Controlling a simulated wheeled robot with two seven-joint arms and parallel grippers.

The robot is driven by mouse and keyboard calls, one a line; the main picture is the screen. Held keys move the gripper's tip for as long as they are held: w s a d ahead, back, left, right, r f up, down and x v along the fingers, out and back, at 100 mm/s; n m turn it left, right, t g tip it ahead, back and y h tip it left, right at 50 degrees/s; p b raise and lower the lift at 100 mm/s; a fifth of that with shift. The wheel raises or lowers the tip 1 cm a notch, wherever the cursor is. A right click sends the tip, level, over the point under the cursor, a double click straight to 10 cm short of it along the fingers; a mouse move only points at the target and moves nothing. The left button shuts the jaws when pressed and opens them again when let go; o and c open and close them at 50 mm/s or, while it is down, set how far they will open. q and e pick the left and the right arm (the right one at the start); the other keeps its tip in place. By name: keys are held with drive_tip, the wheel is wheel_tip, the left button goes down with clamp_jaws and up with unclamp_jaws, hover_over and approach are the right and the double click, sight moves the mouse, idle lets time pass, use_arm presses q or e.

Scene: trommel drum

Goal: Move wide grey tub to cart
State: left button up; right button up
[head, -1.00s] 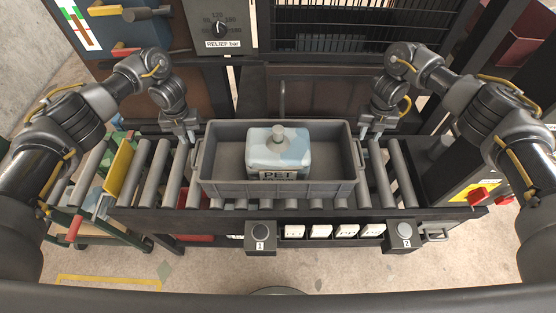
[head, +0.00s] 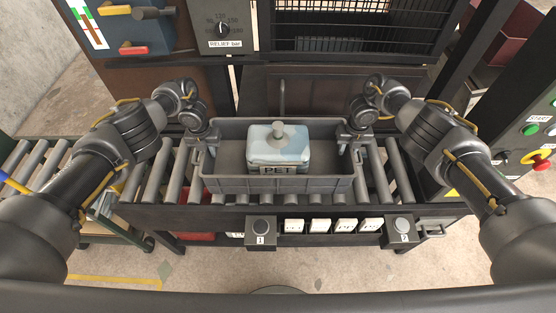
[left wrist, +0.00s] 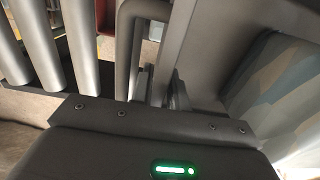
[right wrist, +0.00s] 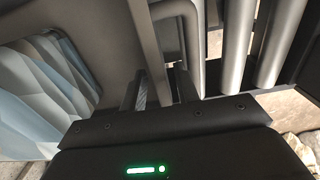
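The wide grey tub (head: 270,183) sits level on the roller conveyor. It holds a pale blue-and-white PET block (head: 292,147) with a knob on top. My left gripper (head: 208,147) is at the tub's left end wall, and my right gripper (head: 349,143) is at its right end wall. In the left wrist view, the left fingers (left wrist: 162,88) are slightly apart at the wall beside the end handle. In the right wrist view, the right fingers (right wrist: 160,86) look the same. Whether either pair presses on the wall is hidden.
Conveyor rollers (head: 158,172) extend left and right of the tub. Buttons 1 (head: 261,227) and 2 (head: 401,226) are on the front. A dark machine with a mesh guard (head: 355,27) stands behind. A red-knobbed control panel (head: 540,160) is at the right.

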use_arm(q)
drive_tip(key=shift+w+f, duration=0.3)
drive_tip(key=shift+w, duration=0.1)
drive_tip(key=shift+c, duration=0.3)
use_arm(e)
drive_tip(key=shift+w+f, duration=0.3)
drive_tip(key=shift+w, duration=0.15)
drive_tip(key=shift+c, duration=0.3)
use_arm(q)
drive_tip(key=shift+c, duration=1.2)
use_arm(e)
drive_tip(key=shift+s, duration=0.1)
drive_tip(key=shift+c, duration=1.1)
use_arm(q)
drive_tip(key=shift+s+r, duration=0.2)
clamp_jaws()
use_arm(e)
drive_tip(key=shift+s+r, duration=0.15)
drive_tip(key=shift+r, duration=0.05)
clamp_jaws()
use_arm(q)
drive_tip(key=shift+w, duration=0.1)
